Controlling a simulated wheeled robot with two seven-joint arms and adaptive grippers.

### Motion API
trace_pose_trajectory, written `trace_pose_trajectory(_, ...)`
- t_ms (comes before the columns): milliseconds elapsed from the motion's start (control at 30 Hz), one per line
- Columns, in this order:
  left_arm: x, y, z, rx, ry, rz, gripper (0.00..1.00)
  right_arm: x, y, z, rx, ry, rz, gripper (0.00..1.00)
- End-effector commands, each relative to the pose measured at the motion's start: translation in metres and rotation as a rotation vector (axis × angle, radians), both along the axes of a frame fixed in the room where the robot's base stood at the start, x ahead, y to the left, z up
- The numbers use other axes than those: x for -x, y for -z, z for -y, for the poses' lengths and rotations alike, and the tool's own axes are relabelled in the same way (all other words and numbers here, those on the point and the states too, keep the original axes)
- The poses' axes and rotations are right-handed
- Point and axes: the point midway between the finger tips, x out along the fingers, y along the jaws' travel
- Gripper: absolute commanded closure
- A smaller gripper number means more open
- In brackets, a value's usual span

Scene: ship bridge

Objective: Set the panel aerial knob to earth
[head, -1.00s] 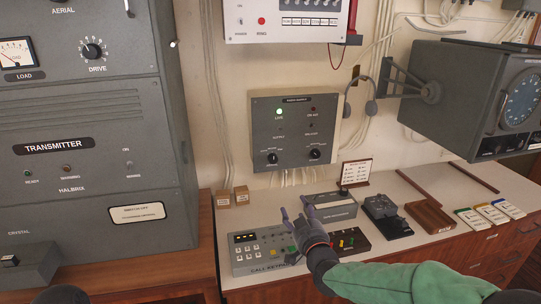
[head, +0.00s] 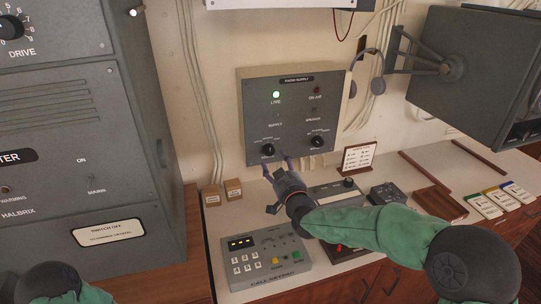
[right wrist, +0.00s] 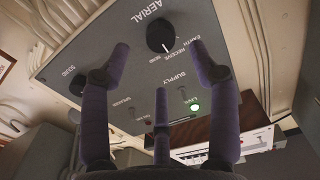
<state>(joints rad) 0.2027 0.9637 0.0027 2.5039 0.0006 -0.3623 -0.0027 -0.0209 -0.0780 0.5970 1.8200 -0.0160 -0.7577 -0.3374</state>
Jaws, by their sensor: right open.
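The grey radio supply panel (head: 291,110) hangs on the wall in the head view, with a green LIVE lamp lit. Its aerial knob (head: 267,149), black and round, is at the lower left; it also shows in the right wrist view (right wrist: 160,35), where the panel appears upside down. EARTH, RECEIVE and SEND labels lie around it. Its white mark points toward the labels, near RECEIVE; exact setting unclear. My right gripper (head: 281,168) is open and empty, just below the knob, apart from it; in the wrist view its fingers spread around the knob's line. My left gripper is not seen.
A second knob (head: 317,141) sits right of the aerial knob. The transmitter cabinet (head: 90,120) stands at left; a headset (head: 366,72) hangs at right.

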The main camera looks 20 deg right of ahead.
Motion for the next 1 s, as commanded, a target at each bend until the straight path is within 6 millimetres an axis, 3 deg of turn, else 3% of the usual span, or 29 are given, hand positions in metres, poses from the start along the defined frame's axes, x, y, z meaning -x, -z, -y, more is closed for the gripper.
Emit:
trace_pose_trajectory(200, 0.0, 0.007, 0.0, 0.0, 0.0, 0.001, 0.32, -0.036, 0.002, -0.002, 0.0, -0.001, -0.001, 0.39)
trace_pose_trajectory(400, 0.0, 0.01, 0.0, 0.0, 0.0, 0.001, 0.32, -0.056, 0.001, -0.003, 0.0, -0.002, -0.001, 0.39)
trace_pose_trajectory(833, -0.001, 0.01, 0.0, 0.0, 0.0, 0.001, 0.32, -0.064, 0.0, -0.003, 0.0, -0.002, -0.001, 0.39)
trace_pose_trajectory(867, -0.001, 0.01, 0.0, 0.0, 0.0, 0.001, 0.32, -0.064, 0.0, -0.003, 0.0, -0.002, -0.001, 0.44)
trace_pose_trajectory(1000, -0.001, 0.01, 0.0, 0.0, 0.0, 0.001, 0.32, -0.064, 0.0, -0.003, 0.0, -0.002, -0.001, 0.84)
